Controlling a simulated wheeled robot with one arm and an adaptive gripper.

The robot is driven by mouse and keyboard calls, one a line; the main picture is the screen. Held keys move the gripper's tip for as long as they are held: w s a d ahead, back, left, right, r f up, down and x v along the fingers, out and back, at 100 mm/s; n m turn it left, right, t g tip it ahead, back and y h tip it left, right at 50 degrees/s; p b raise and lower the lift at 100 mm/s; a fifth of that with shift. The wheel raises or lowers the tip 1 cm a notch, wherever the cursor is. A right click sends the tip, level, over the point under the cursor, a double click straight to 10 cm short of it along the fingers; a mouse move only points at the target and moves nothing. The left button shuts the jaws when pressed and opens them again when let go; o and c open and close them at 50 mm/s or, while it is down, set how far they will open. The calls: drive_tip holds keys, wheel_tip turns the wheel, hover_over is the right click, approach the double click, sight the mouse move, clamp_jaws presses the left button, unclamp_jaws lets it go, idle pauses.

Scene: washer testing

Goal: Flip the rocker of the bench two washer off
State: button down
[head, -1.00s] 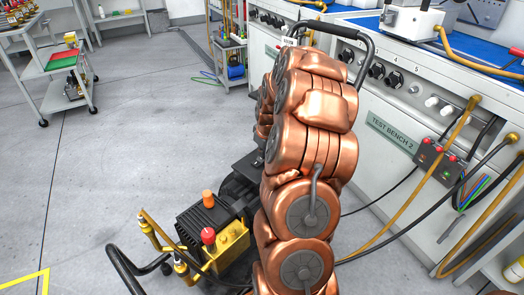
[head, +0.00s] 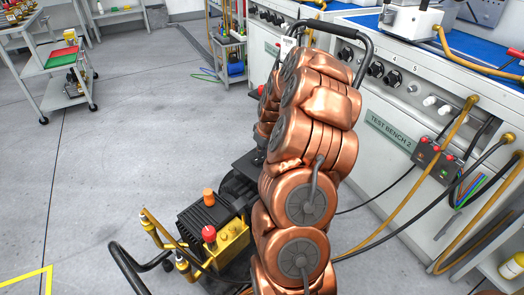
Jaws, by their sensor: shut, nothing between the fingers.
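The washer in front of test bench two is partly in the head view. Its yellow pump block (head: 232,237), with a red knob (head: 208,233) and an orange cap (head: 208,196), shows at the lower middle. A black tubular handle (head: 372,55) rises behind my arm. My copper-coloured arm stands upright across the middle and hides much of the washer. I cannot make out the rocker or its position. My gripper is not visible; the arm's far end is hidden behind its own links.
Test bench two, with its name plate (head: 390,137), stands close on the right. A box with red buttons (head: 435,160) and several hoses hang on its front. A grey trolley (head: 62,75) stands at the far left. The floor (head: 100,170) on the left is clear.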

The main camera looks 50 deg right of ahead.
drive_tip(key=shift+a+r, duration=0.1)
drive_tip(key=shift+r, duration=0.05)
drive_tip(key=shift+r, duration=0.35)
wheel_tip(320, 180, up, 4)
drive_tip(key=shift+s+r+p, duration=0.1)
drive_tip(key=shift+r+p, duration=0.1)
drive_tip(key=shift+p, duration=0.7)
wheel_tip(320, 180, up, 8)
drive_tip(key=p, duration=0.1)
hover_over(261, 159)
drive_tip(key=s+d, duration=0.2)
drive_tip(key=s, duration=0.1)
drive_tip(key=shift+w+d, duration=0.1)
drive_tip(key=shift+w, duration=0.1)
